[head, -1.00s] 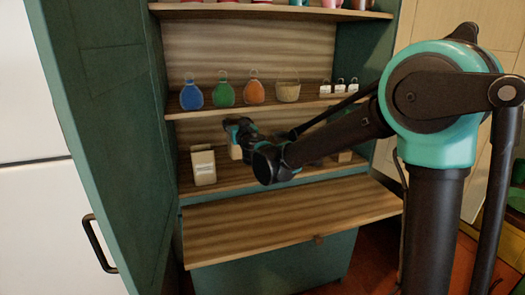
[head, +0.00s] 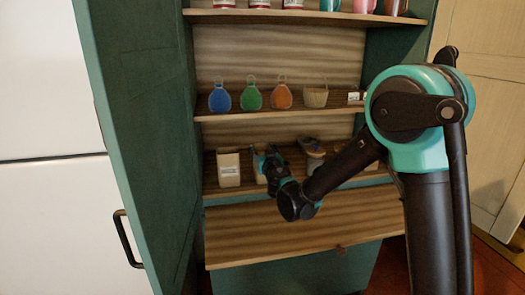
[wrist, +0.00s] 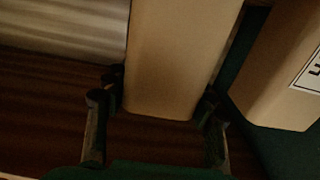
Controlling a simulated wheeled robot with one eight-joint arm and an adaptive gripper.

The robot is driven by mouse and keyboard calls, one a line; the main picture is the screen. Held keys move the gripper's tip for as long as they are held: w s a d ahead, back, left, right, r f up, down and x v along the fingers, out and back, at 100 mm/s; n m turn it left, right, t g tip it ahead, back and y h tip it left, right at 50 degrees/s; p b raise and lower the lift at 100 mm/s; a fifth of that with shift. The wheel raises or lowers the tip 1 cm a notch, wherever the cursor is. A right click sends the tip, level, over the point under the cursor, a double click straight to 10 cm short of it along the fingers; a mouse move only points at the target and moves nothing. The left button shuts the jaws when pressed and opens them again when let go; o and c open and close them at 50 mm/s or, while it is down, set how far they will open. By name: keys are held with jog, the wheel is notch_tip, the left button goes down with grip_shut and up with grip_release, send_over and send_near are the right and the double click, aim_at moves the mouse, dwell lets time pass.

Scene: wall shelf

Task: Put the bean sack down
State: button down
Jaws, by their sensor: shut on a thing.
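My gripper (head: 266,160) is shut on a plain tan sack (wrist: 175,60), which fills the space between its two fingers in the wrist view. In the head view only a small tan part of this sack (head: 260,178) shows, low at the lower shelf (head: 222,188), partly hidden by my gripper. Whether its base touches the shelf board is not clear. A similar pale sack with a label (head: 229,168) stands upright on the shelf just left of my gripper. A labelled tan sack also shows at the right of the wrist view (wrist: 285,65).
A jar (head: 314,162) stands right of my gripper, partly behind my arm. The shelf above (head: 235,115) holds blue, green and orange flasks and a basket (head: 315,96). A wooden ledge (head: 290,235) juts out below. An open green door (head: 130,130) is at the left.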

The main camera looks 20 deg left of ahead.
jog(key=c, duration=0.6)
grip_release()
jog(key=shift+f, duration=0.1)
jog(key=shift+o, duration=0.2)
